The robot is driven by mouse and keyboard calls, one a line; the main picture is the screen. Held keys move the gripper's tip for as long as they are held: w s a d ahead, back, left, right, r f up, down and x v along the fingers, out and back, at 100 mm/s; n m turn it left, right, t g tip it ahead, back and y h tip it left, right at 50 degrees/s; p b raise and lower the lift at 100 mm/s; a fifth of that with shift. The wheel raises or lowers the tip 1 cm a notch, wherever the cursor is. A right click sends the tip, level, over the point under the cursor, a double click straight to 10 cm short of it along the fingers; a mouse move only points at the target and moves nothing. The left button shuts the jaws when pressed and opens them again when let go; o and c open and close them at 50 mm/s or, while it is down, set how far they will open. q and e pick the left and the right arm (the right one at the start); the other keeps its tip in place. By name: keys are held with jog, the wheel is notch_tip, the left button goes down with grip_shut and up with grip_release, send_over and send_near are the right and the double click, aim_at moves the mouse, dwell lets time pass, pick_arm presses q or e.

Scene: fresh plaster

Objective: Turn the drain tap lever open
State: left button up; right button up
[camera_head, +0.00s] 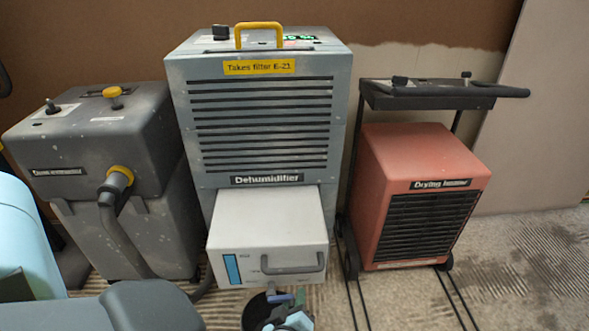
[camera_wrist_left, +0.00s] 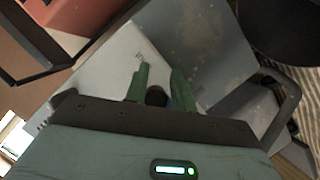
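The grey dehumidifier (camera_head: 262,130) stands in the middle of the head view, with its white tank (camera_head: 232,236) jutting out low at its front. A small blue piece (camera_head: 278,298), possibly the tap lever, shows under the tank's front edge; its angle is unclear. My left gripper (camera_head: 290,316) is at the bottom of the head view, just below the tank front. In the left wrist view its two green fingers (camera_wrist_left: 160,88) are apart, with a dark round part (camera_wrist_left: 156,96) and a bit of blue between or behind them. I cannot tell whether they touch it. My right gripper is not seen.
A black bucket (camera_head: 253,311) stands under the tank front, partly hidden by my gripper. A grey machine with a hose (camera_head: 122,240) stands at the left. A red drying heater (camera_head: 415,190) on a black trolley stands at the right. Carpet at the far right is clear.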

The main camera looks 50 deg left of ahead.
pick_arm(q)
jog(key=c, duration=0.4)
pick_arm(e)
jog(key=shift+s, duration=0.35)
pick_arm(q)
jog(key=shift+r, duration=0.1)
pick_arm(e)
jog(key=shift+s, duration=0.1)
